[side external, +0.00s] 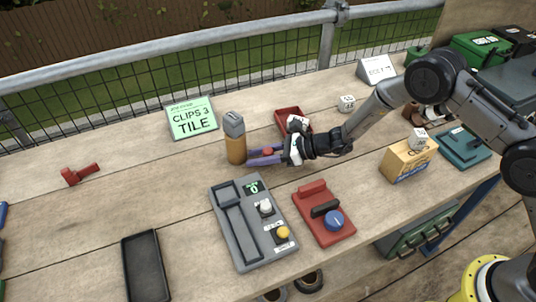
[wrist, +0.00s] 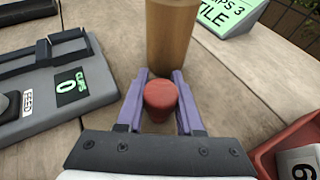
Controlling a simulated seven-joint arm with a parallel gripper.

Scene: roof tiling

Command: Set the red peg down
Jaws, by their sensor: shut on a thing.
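The red peg (wrist: 160,100) stands between the two purple fingers of my gripper (wrist: 160,82) in the wrist view, with its rounded top towards the camera.
A grey device (side external: 236,230) with a "0" display and a red device with a blue knob (side external: 312,190) lie in front. A red tray (side external: 280,114) is behind my gripper. A green sign (side external: 192,118) stands behind the cylinder. Bare table (side external: 140,195) lies to the left.

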